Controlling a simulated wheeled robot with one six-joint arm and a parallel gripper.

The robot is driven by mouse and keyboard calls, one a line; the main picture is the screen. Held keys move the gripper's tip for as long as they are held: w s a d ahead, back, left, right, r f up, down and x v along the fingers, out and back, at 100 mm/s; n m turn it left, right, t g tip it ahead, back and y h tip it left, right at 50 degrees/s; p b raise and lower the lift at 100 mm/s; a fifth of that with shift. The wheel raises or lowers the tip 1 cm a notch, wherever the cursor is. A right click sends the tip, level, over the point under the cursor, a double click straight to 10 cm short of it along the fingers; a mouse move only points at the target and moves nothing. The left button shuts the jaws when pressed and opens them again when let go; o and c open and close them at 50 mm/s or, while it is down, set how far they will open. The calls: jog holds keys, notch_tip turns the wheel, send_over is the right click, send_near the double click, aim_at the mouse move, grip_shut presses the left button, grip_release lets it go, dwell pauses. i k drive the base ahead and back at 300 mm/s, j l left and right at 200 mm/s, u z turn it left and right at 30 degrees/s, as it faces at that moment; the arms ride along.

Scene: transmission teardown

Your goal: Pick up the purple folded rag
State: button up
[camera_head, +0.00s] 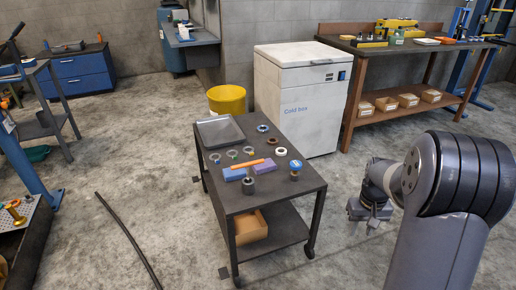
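An orange-handled tool (249,163) lies right behind the two. My gripper (368,219) hangs to the right of the cart, apart from it and from the rag. It is small and partly turned away, so its fingers do not show clearly. No object shows in it.
On the cart, a grey tray (220,131) is at the back left, with several rings, a dark cylinder (248,186) and a blue-topped part (295,166). A yellow bin (227,99) and white cold box (296,92) stand behind. A dark hose (128,238) lies on the floor.

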aim_at(269, 166)
jog(key=i+u, duration=0.3)
jog(key=i, duration=0.2)
jog(key=i+u, duration=0.3)
jog(key=i, duration=0.15)
jog(key=i+l+u, duration=0.25)
jog(key=i, duration=0.25)
